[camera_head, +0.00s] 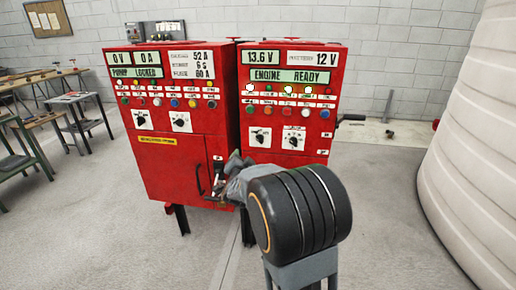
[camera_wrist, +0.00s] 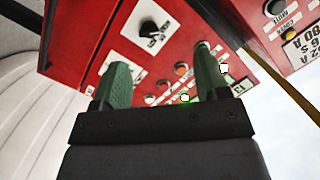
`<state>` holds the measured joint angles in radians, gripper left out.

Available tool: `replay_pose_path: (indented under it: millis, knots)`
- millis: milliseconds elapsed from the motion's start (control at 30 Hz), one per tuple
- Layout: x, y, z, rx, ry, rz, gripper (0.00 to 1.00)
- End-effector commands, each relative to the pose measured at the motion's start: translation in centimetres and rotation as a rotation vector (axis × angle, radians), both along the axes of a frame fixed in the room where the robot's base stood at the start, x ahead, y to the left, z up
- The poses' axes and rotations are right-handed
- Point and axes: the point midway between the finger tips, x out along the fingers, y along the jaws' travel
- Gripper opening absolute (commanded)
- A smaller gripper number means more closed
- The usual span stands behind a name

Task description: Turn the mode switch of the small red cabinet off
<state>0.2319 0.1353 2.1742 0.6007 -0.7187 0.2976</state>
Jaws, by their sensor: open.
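Two red cabinets stand side by side: the left one (camera_head: 178,150) reads PUMP LOCKED, the right one (camera_head: 320,100) reads ENGINE READY. The right one looks narrower. Its face has two black rotary switches on white plates, a left switch (camera_head: 261,138) and a right switch (camera_head: 293,140). My gripper (camera_head: 236,165) is in front of the cabinets, partly hidden by my wrist. In the wrist view my gripper (camera_wrist: 160,58) is open and empty, its green fingers before the red panel. One rotary switch (camera_wrist: 150,30) shows beyond the fingers; another white plate is partly behind the left finger.
The left cabinet also has two rotary switches (camera_head: 181,121) and a door handle (camera_head: 200,180). A black lever (camera_head: 350,118) sticks out at the right cabinet's right side. A large white tank (camera_head: 475,130) stands at right. Benches (camera_head: 75,115) stand at left.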

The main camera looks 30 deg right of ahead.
Motion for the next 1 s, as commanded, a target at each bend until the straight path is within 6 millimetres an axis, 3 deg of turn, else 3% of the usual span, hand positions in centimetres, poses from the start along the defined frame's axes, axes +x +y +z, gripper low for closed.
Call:
replay_pose_path:
  millis: [100,267,700,1000]
  knots:
    - [-0.1,-2.2,-0.6,-0.013,-0.071,-0.096,0.68]
    - [0.3,-3.9,-0.6,-0.025,-0.112,-0.151,0.68]
    - [5.9,-9.5,-0.5,-0.025,-0.116,-0.153,0.68]
    - [8.8,-12.1,-0.5,-0.025,-0.116,-0.152,0.68]
